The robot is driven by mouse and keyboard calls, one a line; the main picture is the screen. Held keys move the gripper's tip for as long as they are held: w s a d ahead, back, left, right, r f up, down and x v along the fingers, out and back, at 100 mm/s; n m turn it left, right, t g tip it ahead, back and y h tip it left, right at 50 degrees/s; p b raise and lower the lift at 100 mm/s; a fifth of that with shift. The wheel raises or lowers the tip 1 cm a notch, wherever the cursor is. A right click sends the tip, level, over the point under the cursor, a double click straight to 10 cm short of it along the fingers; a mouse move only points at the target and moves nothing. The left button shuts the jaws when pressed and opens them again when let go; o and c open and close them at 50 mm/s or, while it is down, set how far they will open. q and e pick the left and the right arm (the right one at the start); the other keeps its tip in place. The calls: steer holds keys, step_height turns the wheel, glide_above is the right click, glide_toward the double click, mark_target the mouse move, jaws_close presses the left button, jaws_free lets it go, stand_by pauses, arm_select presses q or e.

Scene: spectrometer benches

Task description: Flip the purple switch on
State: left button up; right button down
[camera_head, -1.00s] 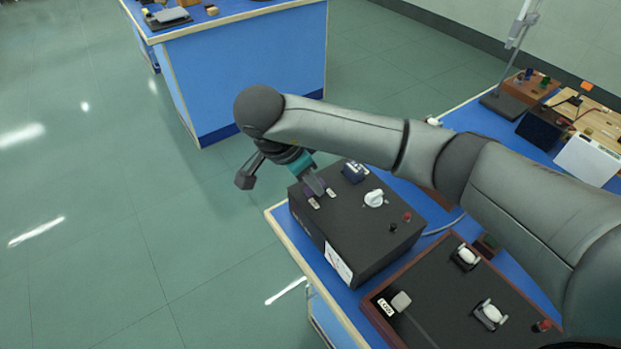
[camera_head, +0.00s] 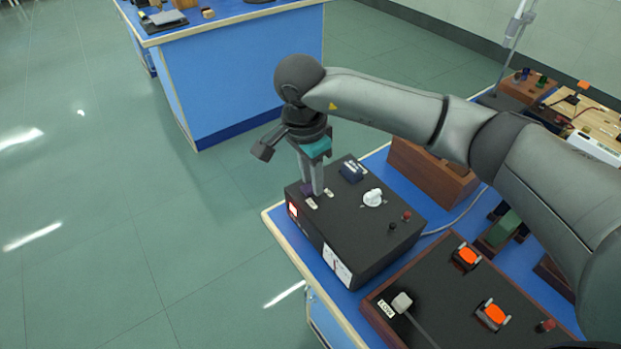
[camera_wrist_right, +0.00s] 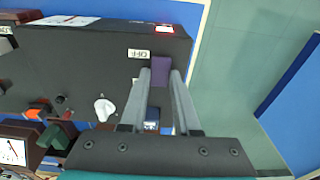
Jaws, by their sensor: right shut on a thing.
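The purple switch (camera_head: 306,189) sits on top of a black box (camera_head: 370,232), near its left end. In the right wrist view the purple switch (camera_wrist_right: 161,70) shows between the fingertips, beside a label reading OFF (camera_wrist_right: 139,54). My right gripper (camera_head: 312,190) points down from above and is shut on the purple switch. The fingers partly hide the switch in the head view. A red light (camera_head: 293,209) glows on the box's left side. My left gripper is not in view.
The box also carries a blue switch (camera_head: 351,173), a white knob (camera_head: 373,198) and small red and black terminals. A wooden block (camera_head: 430,175) is behind. Open floor lies left of the bench.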

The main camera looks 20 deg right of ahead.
mark_target(305, 189)
steer(key=c, duration=0.6)
jaws_free()
steer(key=shift+c, duration=0.2)
step_height(305, 189, up, 15)
steer(key=a+p, duration=0.1)
steer(key=shift+s+a+p, duration=0.2)
steer(key=shift+s+p, duration=0.1)
steer(key=shift+p, duration=0.05)
